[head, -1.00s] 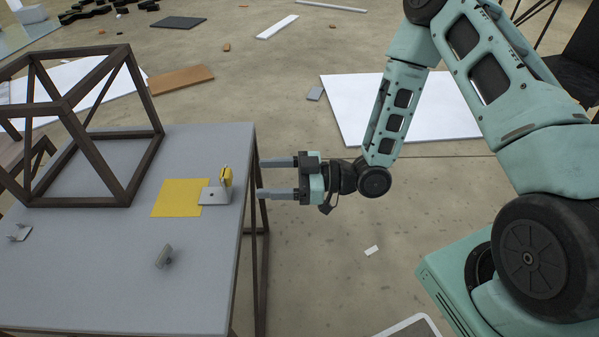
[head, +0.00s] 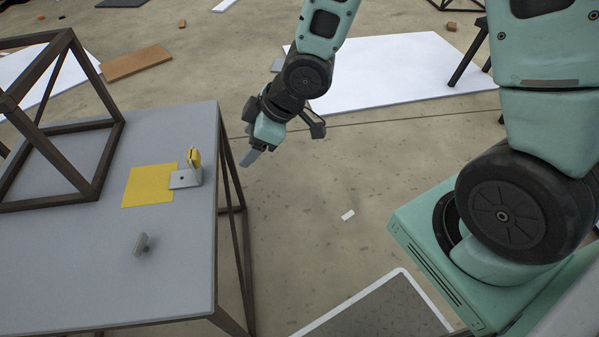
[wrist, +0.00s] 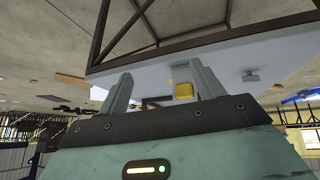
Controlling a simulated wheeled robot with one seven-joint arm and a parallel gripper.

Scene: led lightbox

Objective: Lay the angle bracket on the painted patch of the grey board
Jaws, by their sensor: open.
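The grey board (head: 75,275) is the table top at left, with a yellow painted patch (head: 146,186) on it. A metal angle piece (head: 186,179) with a hole in its flat plate overlaps the patch's right edge in the head view; a yellow block (head: 194,157) stands at its back. A smaller grey bracket-like piece (head: 141,244) lies nearer on the bare board. I cannot tell for certain which is the angle bracket. My gripper (head: 248,158) is open and empty, right of the board's edge, tilted down-left. In the wrist view, a yellow piece (wrist: 183,90) shows between the open fingers (wrist: 161,80).
A dark open frame (head: 82,140) stands on the board's far left. The table's dark legs (head: 238,225) are close to my gripper. White panels (head: 385,75) and a brown plank (head: 137,62) lie on the floor. The board's near part is mostly clear.

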